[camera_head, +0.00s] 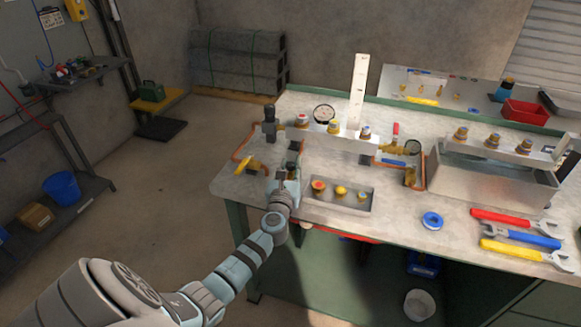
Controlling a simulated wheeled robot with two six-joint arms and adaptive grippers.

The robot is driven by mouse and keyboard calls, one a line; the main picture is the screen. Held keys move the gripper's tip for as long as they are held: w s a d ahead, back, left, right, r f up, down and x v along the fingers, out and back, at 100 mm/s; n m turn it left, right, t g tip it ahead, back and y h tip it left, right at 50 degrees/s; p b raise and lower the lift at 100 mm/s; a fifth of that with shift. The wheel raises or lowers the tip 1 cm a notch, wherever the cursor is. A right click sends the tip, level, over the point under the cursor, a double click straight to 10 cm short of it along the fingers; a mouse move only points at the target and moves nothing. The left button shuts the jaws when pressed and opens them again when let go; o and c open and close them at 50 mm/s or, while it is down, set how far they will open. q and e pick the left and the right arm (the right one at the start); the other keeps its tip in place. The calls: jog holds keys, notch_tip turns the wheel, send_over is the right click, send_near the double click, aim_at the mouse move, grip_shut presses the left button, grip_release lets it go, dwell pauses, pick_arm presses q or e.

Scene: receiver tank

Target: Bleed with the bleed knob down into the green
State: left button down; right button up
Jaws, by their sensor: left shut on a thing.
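My left gripper (290,170) reaches the front left of the workbench. It is shut on a small part that I take to be the bleed knob; its own fingers mostly hide it. A round white-faced gauge (323,113) stands behind the manifold bar (338,132), right of and beyond the gripper. Its needle and any green band are too small to read. A second, dark-rimmed dial (412,147) sits farther right by a brass valve with a red handle (396,130). My right gripper is not in view.
A yellow-handled valve (248,163) is close left of the gripper, and a black fitting (270,122) stands behind it. A shallow tray (340,196) with brass pieces lies just right. Wrenches (515,236) and a blue tape roll (432,221) lie farther right.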

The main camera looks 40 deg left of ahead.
pick_arm(q)
jog(key=shift+m+h, duration=0.3)
jog(key=shift+m+t+h, duration=0.5)
jog(key=shift+h, duration=0.2)
jog(key=shift+f+m+t+h+b, duration=0.1)
jog(key=shift+m+t+h+b, duration=0.2)
jog(key=shift+m+h+b, duration=0.55)
jog(key=m+h+b, duration=0.1)
jog(key=h+b, duration=0.2)
jog(key=m+h+b, duration=0.2)
jog(key=h, duration=0.1)
jog(key=shift+a+f+t+b, duration=0.1)
jog(key=shift+t+b, duration=0.2)
jog(key=shift+b, duration=0.1)
jog(key=shift+m+h+b, duration=0.55)
jog(key=shift+h+b, duration=0.05)
jog(key=shift+h, duration=0.05)
jog(key=c, duration=1.3)
grip_release()
jog(key=shift+r, duration=0.2)
jog(key=shift+c, duration=0.2)
